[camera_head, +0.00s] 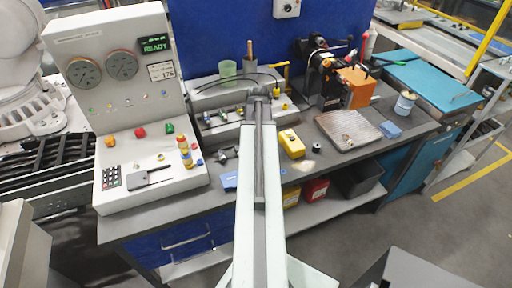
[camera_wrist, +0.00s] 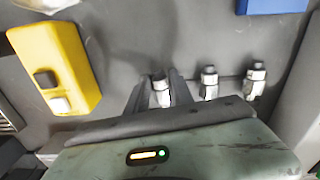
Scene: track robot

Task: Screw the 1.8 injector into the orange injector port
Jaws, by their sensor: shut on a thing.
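In the wrist view my gripper (camera_wrist: 158,80) is shut on a small silver injector with a dark tip (camera_wrist: 161,94), its two dark fingers on either side of it. Two similar injectors stand to its right in a row, a middle one (camera_wrist: 209,83) and a right one (camera_wrist: 254,82), both apart from the fingers. No 1.8 marking is readable on any of them. I cannot pick out the orange injector port for certain.
A grey control console (camera_head: 150,190) stands at left. A fixture with an orange block (camera_head: 357,88) and a metal tray (camera_head: 348,130) are at right.

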